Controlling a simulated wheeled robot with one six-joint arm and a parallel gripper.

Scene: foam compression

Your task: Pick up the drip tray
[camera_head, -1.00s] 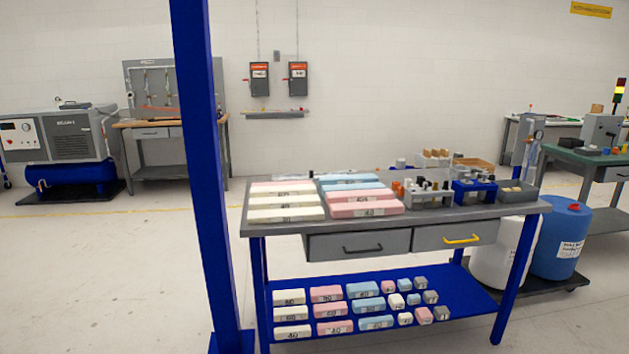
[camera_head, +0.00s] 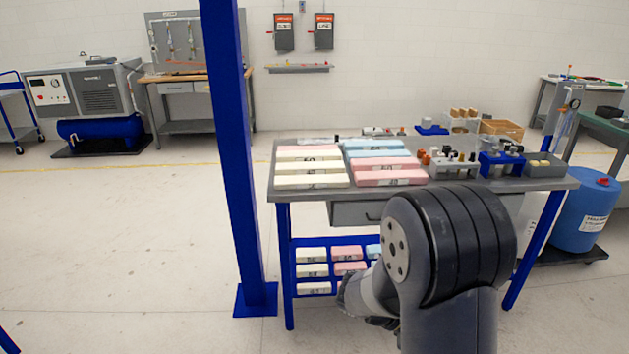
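I cannot tell for certain which thing is the drip tray. A flat black tray or mat (camera_head: 75,152) lies on the floor under the compressor at the left. A dark low platform (camera_head: 570,256) stands under the blue drum at the right. My arm rises in front of the workbench (camera_head: 430,192) and hides much of its drawers and lower shelf. My gripper (camera_head: 380,321) shows only as a dark part at the lower left of the arm; its fingers are not clear.
The bench top holds foam slabs (camera_head: 312,167), a blue holder (camera_head: 500,163), a grey bin (camera_head: 545,165) and a wooden box (camera_head: 502,128). A blue post (camera_head: 231,150) stands left of the bench. The floor left of the post is open.

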